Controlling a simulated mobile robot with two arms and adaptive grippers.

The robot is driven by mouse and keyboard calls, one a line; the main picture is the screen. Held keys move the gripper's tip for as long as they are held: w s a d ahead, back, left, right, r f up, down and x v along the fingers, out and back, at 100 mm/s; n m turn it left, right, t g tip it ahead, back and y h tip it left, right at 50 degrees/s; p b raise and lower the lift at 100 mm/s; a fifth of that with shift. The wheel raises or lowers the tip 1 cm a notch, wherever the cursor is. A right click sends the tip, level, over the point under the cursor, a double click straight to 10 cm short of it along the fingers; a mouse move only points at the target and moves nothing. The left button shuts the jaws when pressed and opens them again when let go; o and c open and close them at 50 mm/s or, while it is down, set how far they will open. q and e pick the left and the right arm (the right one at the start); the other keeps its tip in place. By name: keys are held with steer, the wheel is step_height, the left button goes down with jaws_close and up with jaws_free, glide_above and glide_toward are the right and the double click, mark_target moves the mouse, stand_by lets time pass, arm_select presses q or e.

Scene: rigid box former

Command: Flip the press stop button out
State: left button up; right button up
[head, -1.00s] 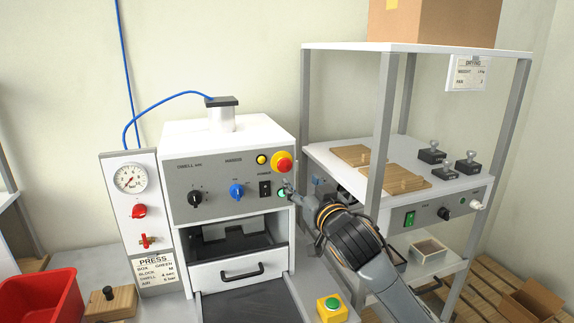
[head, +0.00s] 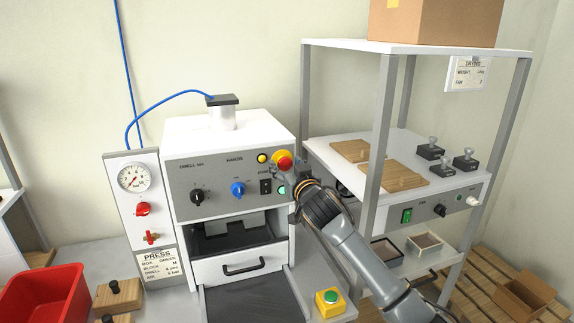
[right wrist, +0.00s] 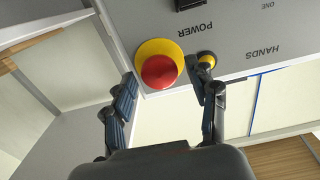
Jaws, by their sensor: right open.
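The press stop button (head: 284,161) is a red mushroom knob on a yellow ring, at the upper right of the press's grey front panel (head: 215,172). My right gripper (head: 290,174) is just below and in front of it. In the right wrist view, which looks upside down, the stop button (right wrist: 159,72) shows between the two open fingers, one on each side of it. I cannot tell whether they touch it. My left gripper is not in view.
A small yellow button (right wrist: 207,59) sits right beside one finger in the right wrist view. A black power switch (head: 265,187) and a lit green button (head: 282,190) are below. The metal shelf rack (head: 383,130) stands close to the right of my arm.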

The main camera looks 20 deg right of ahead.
jaws_close()
steer(key=shift+s+f, duration=0.1)
steer(key=shift+s, duration=0.35)
jaws_free()
steer(key=shift+s, duration=0.25)
steer(key=s, duration=1.2)
steer(key=shift+d, duration=0.25)
